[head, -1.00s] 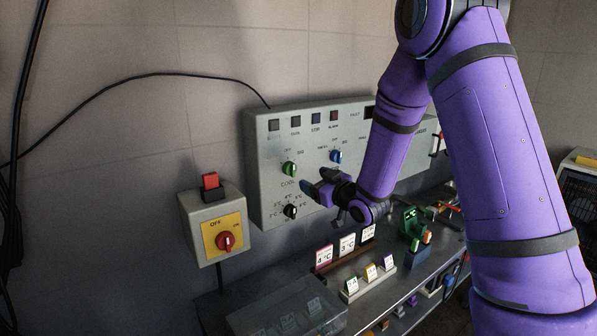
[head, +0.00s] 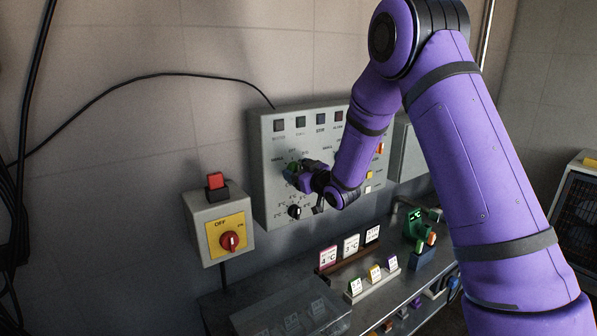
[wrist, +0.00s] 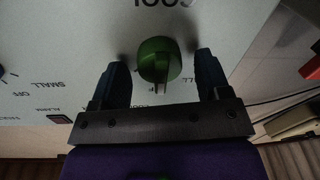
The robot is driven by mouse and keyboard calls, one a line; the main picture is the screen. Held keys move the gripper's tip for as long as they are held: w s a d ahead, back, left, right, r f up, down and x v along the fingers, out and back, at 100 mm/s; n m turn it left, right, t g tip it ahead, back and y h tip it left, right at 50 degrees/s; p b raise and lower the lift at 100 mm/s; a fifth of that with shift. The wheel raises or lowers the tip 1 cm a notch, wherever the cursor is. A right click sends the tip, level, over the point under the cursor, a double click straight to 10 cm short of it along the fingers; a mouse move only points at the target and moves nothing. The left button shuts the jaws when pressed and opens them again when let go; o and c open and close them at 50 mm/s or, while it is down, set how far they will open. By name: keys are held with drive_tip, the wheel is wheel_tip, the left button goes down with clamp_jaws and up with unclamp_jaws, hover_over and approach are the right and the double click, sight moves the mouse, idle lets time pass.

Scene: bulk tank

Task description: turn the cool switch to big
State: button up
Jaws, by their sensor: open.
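The cool switch is a green knob on the grey control panel (head: 262,205). In the wrist view the green knob (wrist: 158,62) sits between my two open fingers, with a gap on each side and the "COOL" lettering beyond it. My gripper (wrist: 158,82) is open and faces the panel. In the head view my gripper (head: 296,176) is at the green knob (head: 291,166) and covers part of it. The labels around the knob are partly hidden by the gripper, so its exact setting cannot be read.
A black knob (head: 294,211) is below on the same panel. A box with a red rotary switch (head: 229,241) hangs at left. Small temperature cards (head: 328,258) and a green object (head: 419,226) stand on the metal bench below.

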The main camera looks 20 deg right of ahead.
drive_tip(key=c, duration=0.9)
drive_tip(key=m, duration=0.5)
drive_tip(key=shift+d, duration=0.15)
drive_tip(key=m, duration=0.5)
drive_tip(key=shift+f+t, duration=0.1)
drive_tip(key=shift+t, duration=0.3)
drive_tip(key=o, duration=0.9)
